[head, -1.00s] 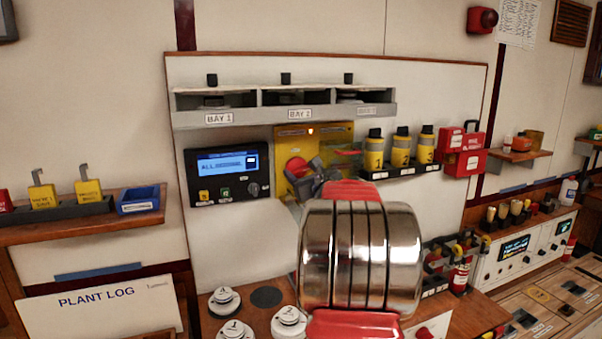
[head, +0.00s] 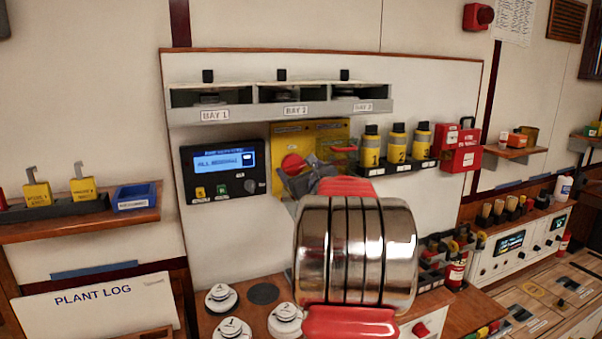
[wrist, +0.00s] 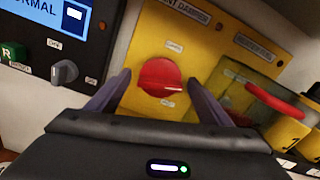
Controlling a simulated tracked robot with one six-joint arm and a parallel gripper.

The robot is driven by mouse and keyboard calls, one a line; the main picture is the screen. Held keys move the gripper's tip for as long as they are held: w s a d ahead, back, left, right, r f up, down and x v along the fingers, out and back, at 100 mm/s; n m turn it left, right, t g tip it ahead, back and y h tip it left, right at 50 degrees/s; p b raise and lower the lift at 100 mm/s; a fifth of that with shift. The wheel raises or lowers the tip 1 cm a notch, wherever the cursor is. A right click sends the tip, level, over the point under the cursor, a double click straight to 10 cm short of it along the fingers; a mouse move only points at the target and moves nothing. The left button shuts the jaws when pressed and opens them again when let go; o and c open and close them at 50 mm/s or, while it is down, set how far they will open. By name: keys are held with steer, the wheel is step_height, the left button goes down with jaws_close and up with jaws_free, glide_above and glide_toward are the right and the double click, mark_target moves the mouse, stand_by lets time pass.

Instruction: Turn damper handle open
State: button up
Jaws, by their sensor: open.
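The damper handle is a round red knob (wrist: 160,78) on a yellow panel (wrist: 190,33) marked with a damper label. In the wrist view it lies between the two fingers of my open gripper (wrist: 152,92), one finger at its left and one at its right, with no clear contact. In the head view the red knob (head: 293,164) shows just above and left of my gripper (head: 308,182), on the yellow plate (head: 291,134). My arm hides the lower part of that area. The small labels above and below the knob are too blurred to read surely.
Right of the knob is a clear cover over a red handle (wrist: 275,102). Left is a control box with a blue screen (head: 227,161) and a grey dial (wrist: 65,72). Yellow canisters (head: 397,146) stand close on the right. A grey shelf (head: 285,111) with bays runs above.

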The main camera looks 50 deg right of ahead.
steer(key=v, duration=1.3)
steer(key=shift+s+a, duration=0.15)
steer(key=shift+s, duration=0.15)
steer(key=shift+f, duration=0.1)
steer(key=shift+c, duration=0.3)
